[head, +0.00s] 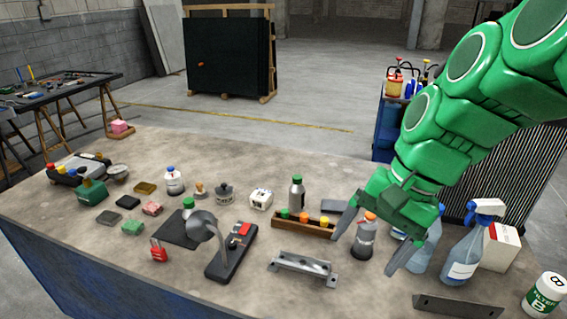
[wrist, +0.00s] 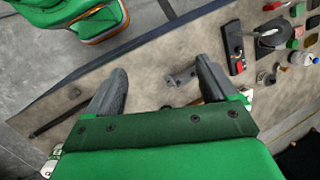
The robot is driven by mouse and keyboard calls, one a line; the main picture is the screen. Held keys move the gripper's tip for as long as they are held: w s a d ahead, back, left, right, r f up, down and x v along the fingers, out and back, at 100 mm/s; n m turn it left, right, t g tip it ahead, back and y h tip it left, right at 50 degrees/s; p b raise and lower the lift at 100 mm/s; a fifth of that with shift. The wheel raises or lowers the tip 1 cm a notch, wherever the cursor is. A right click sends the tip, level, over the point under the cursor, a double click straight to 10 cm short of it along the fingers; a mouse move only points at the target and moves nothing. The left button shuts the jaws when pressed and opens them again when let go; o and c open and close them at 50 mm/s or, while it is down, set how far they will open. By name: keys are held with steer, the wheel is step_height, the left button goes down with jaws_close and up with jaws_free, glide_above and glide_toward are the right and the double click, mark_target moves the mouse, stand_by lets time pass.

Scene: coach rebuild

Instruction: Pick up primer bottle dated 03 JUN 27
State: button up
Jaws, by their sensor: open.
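Several small bottles stand on the workbench, and no date can be read on any of them. A grey bottle with a green cap (head: 297,193) stands behind the wooden rack. A dark-and-clear bottle with an orange cap (head: 364,240) shows between my fingers in the head view. A white bottle with a blue cap (head: 174,182) stands farther back left. A green-capped bottle (head: 188,206) is partly hidden by a grey lamp-like head.
A wooden rack with coloured caps (head: 290,226) and a metal bracket (head: 303,269) lie left of my gripper. Spray bottles (head: 465,250), a white box (head: 500,246) and a filter can (head: 544,296) crowd the right. Bare benchtop (head: 130,255) lies front left.

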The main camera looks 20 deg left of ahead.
steer(key=w+a+f+m+g+y, duration=0.1)
steer(key=w+a+m+y, duration=0.45)
steer(key=a, duration=0.85)
steer(key=w+a+f+m+g+y, duration=0.1)
steer(key=w+a+m, duration=0.1)
steer(key=w+a, duration=0.95)
steer(key=w+a+m+y, duration=0.3)
steer(key=a+m, duration=0.1)
steer(key=a, duration=1.3)
steer(key=shift+h, duration=0.35)
step_height(320, 180, down, 22)
steer(key=shift+a+r, duration=0.1)
steer(key=shift+a, duration=0.05)
steer(key=shift+r+x, duration=0.15)
steer(key=shift+x, duration=1.8)
steer(key=shift+r+x, duration=0.15)
steer(key=shift+x, duration=1.8)
steer(key=shift+w+a, duration=0.15)
steer(key=c, duration=1.3)
steer(key=shift+o, duration=0.2)
steer(key=shift+r, duration=0.15)
